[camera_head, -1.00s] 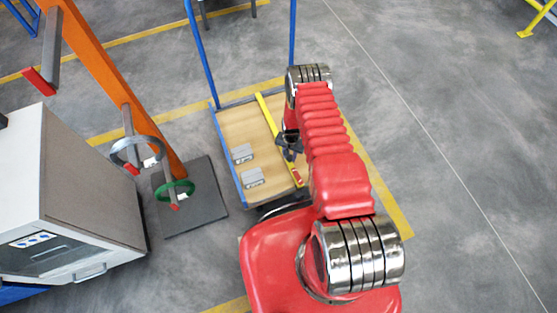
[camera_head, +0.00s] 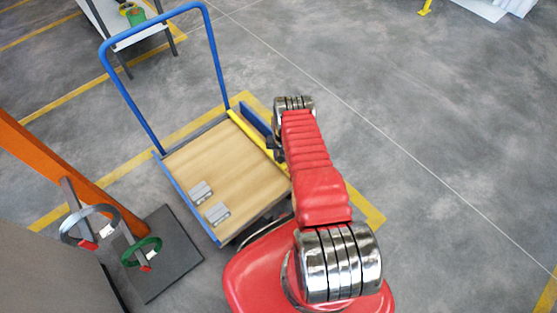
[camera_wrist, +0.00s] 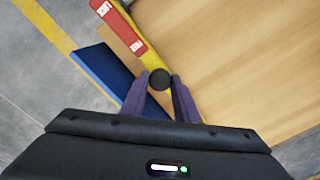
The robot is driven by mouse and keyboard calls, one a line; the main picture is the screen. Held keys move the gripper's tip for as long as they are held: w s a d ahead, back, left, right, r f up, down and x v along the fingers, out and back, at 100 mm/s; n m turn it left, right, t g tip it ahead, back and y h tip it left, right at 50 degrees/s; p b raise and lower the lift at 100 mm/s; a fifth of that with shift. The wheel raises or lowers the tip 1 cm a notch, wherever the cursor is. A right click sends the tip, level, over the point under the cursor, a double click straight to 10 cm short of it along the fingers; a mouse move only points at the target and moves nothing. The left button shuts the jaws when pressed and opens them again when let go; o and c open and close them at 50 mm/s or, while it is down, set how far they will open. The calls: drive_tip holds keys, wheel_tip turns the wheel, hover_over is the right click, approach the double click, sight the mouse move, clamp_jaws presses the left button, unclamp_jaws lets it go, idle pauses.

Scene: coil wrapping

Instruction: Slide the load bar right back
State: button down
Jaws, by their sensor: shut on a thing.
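The load bar (camera_head: 251,132) is a yellow bar across the wooden bed of a cart (camera_head: 215,168). It lies close to the bed's right side, near the blue edge rail. My gripper (camera_wrist: 160,84) is shut on that knob, with one finger on each side. In the head view my gripper (camera_head: 274,148) is small and partly hidden by my arm, which also covers the bar's near end.
Two grey blocks (camera_head: 209,202) lie on the bed's left near part. The cart's blue handle (camera_head: 214,55) rises at the far end. An orange post with rings (camera_head: 140,250) stands left. A blue rail (camera_wrist: 100,72) borders the bar. Floor to the right is clear.

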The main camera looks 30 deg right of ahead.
drive_tip(key=shift+d, duration=0.35)
drive_tip(key=c, duration=1.4)
unclamp_jaws()
drive_tip(key=shift+a, duration=0.1)
drive_tip(key=shift+r, duration=0.1)
drive_tip(key=shift+r, duration=6.75)
drive_tip(key=shift+s, duration=0.1)
